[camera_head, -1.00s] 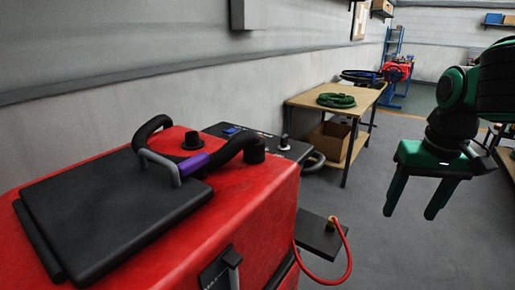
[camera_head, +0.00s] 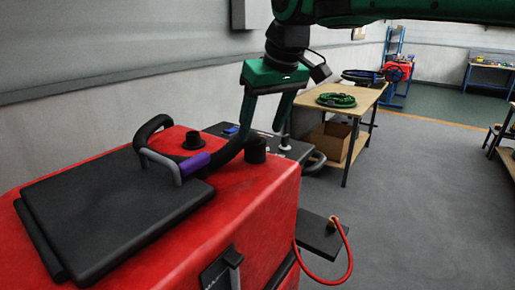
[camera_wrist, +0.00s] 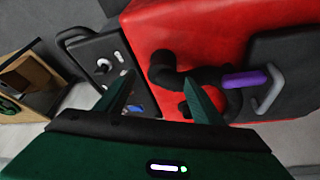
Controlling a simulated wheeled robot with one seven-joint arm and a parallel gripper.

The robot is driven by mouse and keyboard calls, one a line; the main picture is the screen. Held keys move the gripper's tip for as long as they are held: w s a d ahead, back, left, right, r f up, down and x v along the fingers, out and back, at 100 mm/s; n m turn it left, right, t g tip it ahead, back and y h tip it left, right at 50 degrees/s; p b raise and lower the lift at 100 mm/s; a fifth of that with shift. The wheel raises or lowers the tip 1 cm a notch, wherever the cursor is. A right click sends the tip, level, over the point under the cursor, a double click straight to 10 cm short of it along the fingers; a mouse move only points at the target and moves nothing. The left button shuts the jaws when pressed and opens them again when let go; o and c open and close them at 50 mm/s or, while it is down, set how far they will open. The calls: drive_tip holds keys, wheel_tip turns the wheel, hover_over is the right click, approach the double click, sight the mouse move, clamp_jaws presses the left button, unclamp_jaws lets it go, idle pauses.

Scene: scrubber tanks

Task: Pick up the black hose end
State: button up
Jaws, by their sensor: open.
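The black hose (camera_head: 153,128) lies over the top of the red scrubber tank (camera_head: 262,215), looping around a grey handle (camera_head: 160,165). A purple band (camera_head: 194,163) is on the hose, and the hose curves right to a black stub (camera_head: 255,150). In the wrist view the hose (camera_wrist: 205,77) and purple band (camera_wrist: 245,79) show beyond my fingers. My gripper (camera_head: 262,140) is open and empty, pointing down near the hose's right-hand end. Its left finger overlaps the hose in the head view; I cannot tell whether they touch.
A black lid (camera_head: 110,215) covers the tank's front left. A black control panel (camera_head: 290,147) with a knob sits behind the tank. A red cable (camera_head: 348,262) loops at its right.

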sight(255, 140)
drive_tip(key=shift+a+x, duration=0.15)
drive_tip(key=shift+x, duration=1.25)
drive_tip(key=shift+a+x, duration=0.1)
drive_tip(key=shift+x, duration=1.3)
drive_tip(key=shift+c, duration=0.6)
drive_tip(key=shift+w, duration=0.1)
drive_tip(key=c, duration=1.1)
drive_tip(key=shift+r, duration=0.15)
